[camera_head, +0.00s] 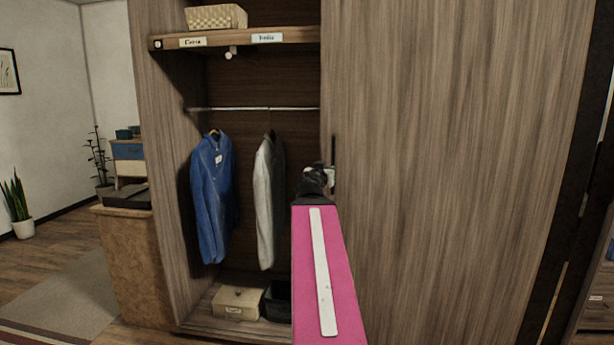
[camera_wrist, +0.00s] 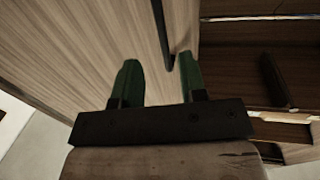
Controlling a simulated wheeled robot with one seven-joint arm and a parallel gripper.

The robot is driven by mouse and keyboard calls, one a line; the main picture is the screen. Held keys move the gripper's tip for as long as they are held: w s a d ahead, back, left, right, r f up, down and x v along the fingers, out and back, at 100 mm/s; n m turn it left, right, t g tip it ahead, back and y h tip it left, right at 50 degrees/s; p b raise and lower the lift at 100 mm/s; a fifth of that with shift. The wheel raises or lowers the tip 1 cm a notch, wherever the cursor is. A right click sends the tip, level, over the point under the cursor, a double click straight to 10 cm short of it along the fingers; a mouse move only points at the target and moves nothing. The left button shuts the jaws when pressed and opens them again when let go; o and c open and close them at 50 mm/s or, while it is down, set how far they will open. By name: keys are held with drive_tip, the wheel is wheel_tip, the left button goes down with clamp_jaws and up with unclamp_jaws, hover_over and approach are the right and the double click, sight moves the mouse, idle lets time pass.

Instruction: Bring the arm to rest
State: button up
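My pink arm with a white stripe rises from the bottom of the head view and reaches forward to the wardrobe door (camera_head: 440,150). My gripper (camera_head: 328,178) is at the door's left edge, close to the dark vertical handle (camera_head: 333,152). In the wrist view, my gripper (camera_wrist: 158,66) has its two green fingers apart, with nothing seen clamped between them. The handle (camera_wrist: 160,30) ends near the right fingertip; whether they touch I cannot tell. The wood door (camera_wrist: 90,50) fills the left of that view.
The wardrobe's left side is open, with a blue jacket (camera_head: 211,195), a grey garment (camera_head: 268,200), a shelf (camera_head: 290,36) with a basket (camera_head: 216,17), and a beige box (camera_head: 238,302) below. A low cabinet (camera_head: 135,260) stands at left.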

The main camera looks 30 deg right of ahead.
drive_tip(key=w+a+f+n+g+y, duration=0.25)
drive_tip(key=a+f, duration=0.45)
drive_tip(key=f, duration=0.6)
drive_tip(key=w+a+f+n+g+y, duration=0.15)
drive_tip(key=a+f+y, duration=0.25)
drive_tip(key=a+f, duration=0.55)
drive_tip(key=s+a+f+n+g+y, duration=0.2)
drive_tip(key=s+a+f, duration=0.1)
drive_tip(key=a+f, duration=0.3)
drive_tip(key=s+a+f+n+g+y, duration=0.1)
drive_tip(key=s+a+f+g+y, duration=0.1)
drive_tip(key=a+f, duration=0.5)
drive_tip(key=s+a+f+n+g+y, duration=0.2)
drive_tip(key=a+f, duration=0.5)
drive_tip(key=f, duration=0.5)
drive_tip(key=shift+s+n+g+y, duration=0.3)
drive_tip(key=shift+s+g+y, duration=0.15)
drive_tip(key=shift+s+g, duration=0.7)
drive_tip(key=shift+s+d, duration=0.1)
drive_tip(key=shift+d, duration=0.05)
